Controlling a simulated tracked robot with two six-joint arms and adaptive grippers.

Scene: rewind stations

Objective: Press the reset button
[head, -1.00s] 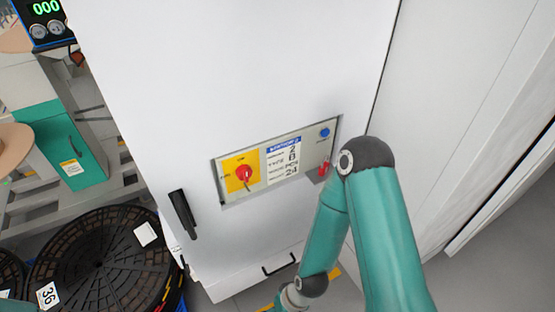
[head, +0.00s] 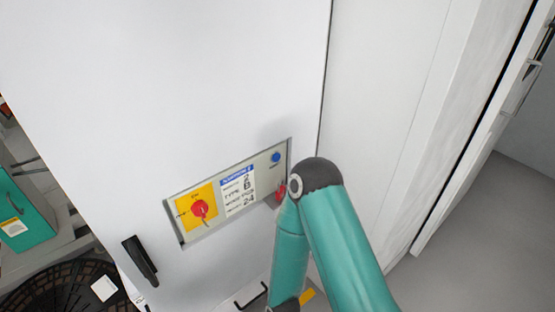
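The reset button appears to be the round blue button (head: 276,157) at the upper right of the control panel (head: 183,235) on a white cabinet (head: 160,90); its label is too small to read. The panel also holds a red rotary switch (head: 200,209) on a yellow plate and a label sheet (head: 238,192). My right arm stands in front of the panel's lower right corner, its elbow just below and right of the blue button, apart from it in the picture. Its gripper is out of view below. My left gripper is not in view.
A red part (head: 281,191) shows by the panel's lower right, partly behind my arm. A black handle (head: 140,260) sticks out at the cabinet's lower left. A black reel (head: 60,290) and a teal box (head: 22,215) stand at left. Grey floor (head: 490,230) is clear at right.

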